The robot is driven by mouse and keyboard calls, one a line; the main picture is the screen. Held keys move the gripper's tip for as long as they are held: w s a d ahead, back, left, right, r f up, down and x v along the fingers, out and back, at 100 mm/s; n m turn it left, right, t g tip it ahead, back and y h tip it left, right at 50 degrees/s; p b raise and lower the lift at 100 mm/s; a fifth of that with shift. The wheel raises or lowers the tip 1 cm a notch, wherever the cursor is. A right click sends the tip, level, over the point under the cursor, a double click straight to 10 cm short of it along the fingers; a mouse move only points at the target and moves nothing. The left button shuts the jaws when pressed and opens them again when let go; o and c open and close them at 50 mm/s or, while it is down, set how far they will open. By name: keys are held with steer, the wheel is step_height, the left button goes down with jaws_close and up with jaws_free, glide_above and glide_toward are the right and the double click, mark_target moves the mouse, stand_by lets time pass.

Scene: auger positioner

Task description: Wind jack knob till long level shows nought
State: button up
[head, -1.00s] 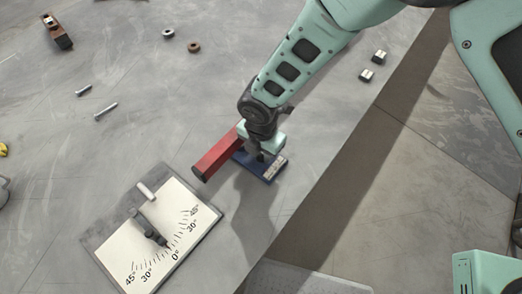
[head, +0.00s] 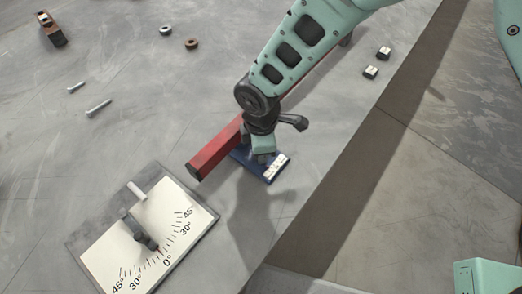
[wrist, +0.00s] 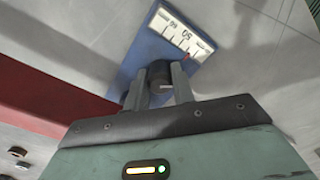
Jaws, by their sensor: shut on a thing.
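A black jack knob (wrist: 159,76) stands on a blue block (wrist: 150,45) in the wrist view. My gripper (wrist: 158,90) is shut on the knob, a finger on each side. The blue block (head: 270,171) has a white scale strip (wrist: 180,36) with dark marks and a small red mark at its edge. A long red bar (head: 215,152) lies beside the block and runs back behind my arm. My gripper (head: 264,155) hides the knob in the head view. A white angle dial (head: 110,255) has a dark pointer (head: 140,232) directed near its 0° mark.
A white peg (head: 137,191) is on the dial's grey plate. Two small black-and-white blocks (head: 377,62) sit at the upper right. Bolts (head: 98,107), rings (head: 191,44) and a brown tool (head: 50,28) lie at the upper left. The surface's edge runs diagonally right of the blue block.

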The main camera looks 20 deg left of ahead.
steer(key=m+b, duration=0.2)
steer(key=m, duration=0.3)
steer(key=shift+m, duration=0.3)
steer(key=m+b, duration=0.1)
steer(key=m, duration=0.9)
steer(key=shift+r+m, duration=0.1)
steer(key=shift+m, duration=0.3)
steer(key=shift+w+m+p, duration=0.1)
steer(key=shift+m+p, duration=0.2)
steer(key=shift+m, duration=1.8)
steer(key=o, duration=0.7)
step_height(320, 180, up, 17)
steer(key=b, duration=0.1)
steer(key=shift+r, duration=0.2)
